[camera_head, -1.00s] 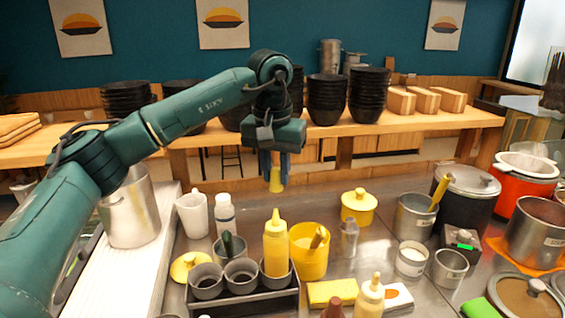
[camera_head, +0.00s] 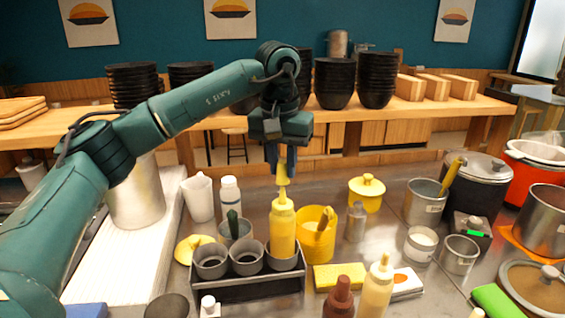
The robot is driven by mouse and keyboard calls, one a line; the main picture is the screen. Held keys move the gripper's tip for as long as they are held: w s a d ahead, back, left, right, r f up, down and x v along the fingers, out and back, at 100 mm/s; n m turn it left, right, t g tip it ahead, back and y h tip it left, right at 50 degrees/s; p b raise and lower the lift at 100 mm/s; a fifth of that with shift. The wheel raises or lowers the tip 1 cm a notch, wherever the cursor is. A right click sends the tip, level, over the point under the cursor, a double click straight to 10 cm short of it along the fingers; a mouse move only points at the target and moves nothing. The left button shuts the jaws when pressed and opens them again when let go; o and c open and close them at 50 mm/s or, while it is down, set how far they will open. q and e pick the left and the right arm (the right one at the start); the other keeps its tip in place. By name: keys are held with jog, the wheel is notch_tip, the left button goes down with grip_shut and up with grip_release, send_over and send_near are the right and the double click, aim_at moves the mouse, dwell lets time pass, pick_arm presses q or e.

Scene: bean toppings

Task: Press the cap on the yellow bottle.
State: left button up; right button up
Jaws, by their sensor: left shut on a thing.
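The yellow bottle (camera_head: 283,230) stands upright in the right cup of a dark caddy (camera_head: 250,287) that has several grey cups. My left gripper (camera_head: 282,168) points down and is shut on the yellow cap (camera_head: 284,176). The cap is directly above the bottle, in line with its pointed tip. The cap's lower edge meets or nearly meets the tip; I cannot tell whether they touch. My right gripper does not show.
A yellow pot (camera_head: 316,240) with a utensil stands right of the bottle. A yellow sponge (camera_head: 340,276) and sauce bottles (camera_head: 377,288) are in front. A white bottle (camera_head: 230,200) stands behind left. Pots crowd the right side.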

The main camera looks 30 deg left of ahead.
aim_at(283, 187)
pick_arm(q)
jog(key=shift+f, duration=0.2)
dwell(0.5)
jog(key=shift+f, duration=0.15)
jog(key=shift+f+b, duration=0.35)
jog(key=shift+f, duration=0.85)
jog(key=shift+f+b, duration=0.1)
jog(key=shift+b, duration=0.2)
jog(key=shift+f, duration=0.45)
jog(key=shift+f, duration=0.15)
